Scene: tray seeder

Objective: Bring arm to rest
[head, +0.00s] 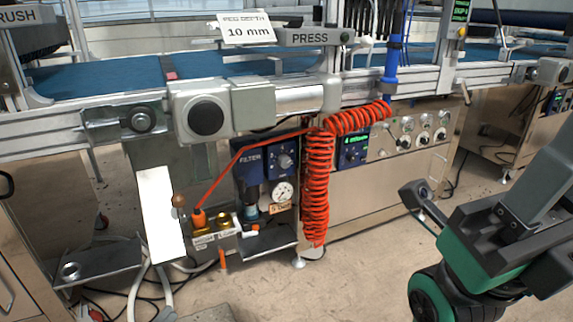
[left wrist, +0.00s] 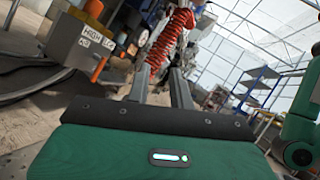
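My left gripper (left wrist: 158,78) shows in the left wrist view with its two dark fingers apart and nothing between them. Beyond the fingers, some way off, hangs the red coiled hose (left wrist: 180,22). In the head view only a dark grey piece shows at the bottom edge below the valve block; I cannot tell which part of my left arm it is. My right arm, green and black, is in the head view at the lower right, over the floor and apart from the machine.
The tray seeder with its blue belt (head: 105,75) spans the back. The red coiled hose (head: 317,185) hangs in front of its steel cabinet (head: 400,165). A valve block (head: 225,242), also in the left wrist view (left wrist: 82,42), stands low. Cables lie lower left; the floor at centre is clear.

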